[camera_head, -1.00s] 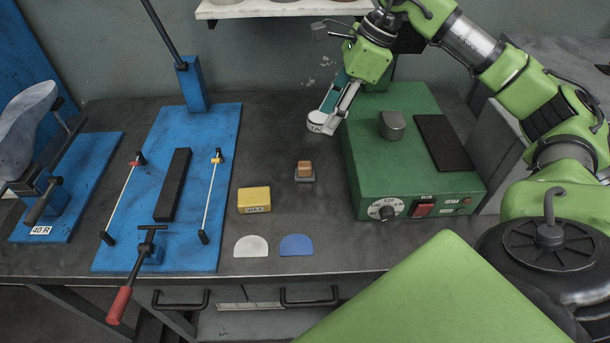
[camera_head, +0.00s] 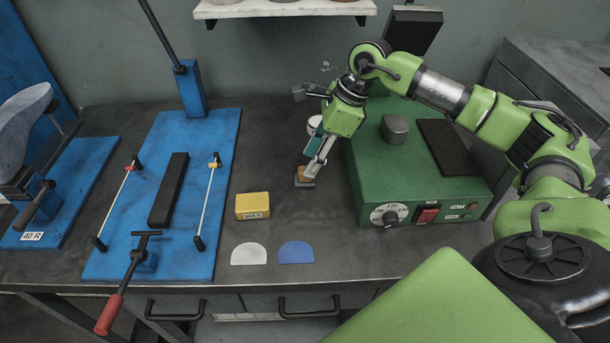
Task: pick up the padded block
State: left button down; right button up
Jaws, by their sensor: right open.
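The padded block, a small brown block on a dark grey pad (camera_head: 303,183), sits on the dark bench between the yellow block and the green machine. My right gripper (camera_head: 309,174) reaches down to it from behind and above right. Its fingers are open and partly cover the block. I cannot tell whether they touch it. My left gripper is not in view.
The green machine (camera_head: 400,178) with a knob and red switch stands close on the right. A yellow block (camera_head: 253,206), a white half-round piece (camera_head: 248,254) and a blue one (camera_head: 296,252) lie nearby. A blue fixture (camera_head: 140,220) stands on the left.

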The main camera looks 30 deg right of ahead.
aim_at(304, 169)
jog(key=p+x, duration=0.1)
jog(key=x, duration=0.3)
jog(key=shift+w+a+f, duration=0.1)
jog(key=shift+w+f, duration=0.05)
jog(key=shift+f, duration=0.2)
jog(key=c, duration=1)
grip_shut()
jog(key=shift+r, duration=0.1)
jog(key=shift+r, duration=0.3)
notch_tip(304, 169, up, 2)
jog(key=shift+r+p, duration=0.1)
jog(key=shift+p, duration=0.8)
jog(key=s+a+r+p, duration=0.5)
jog(key=s+a+r, duration=0.2)
jog(key=a+r, duration=0.3)
jog(key=shift+s+a, duration=0.3)
jog(key=shift+a, duration=0.6)
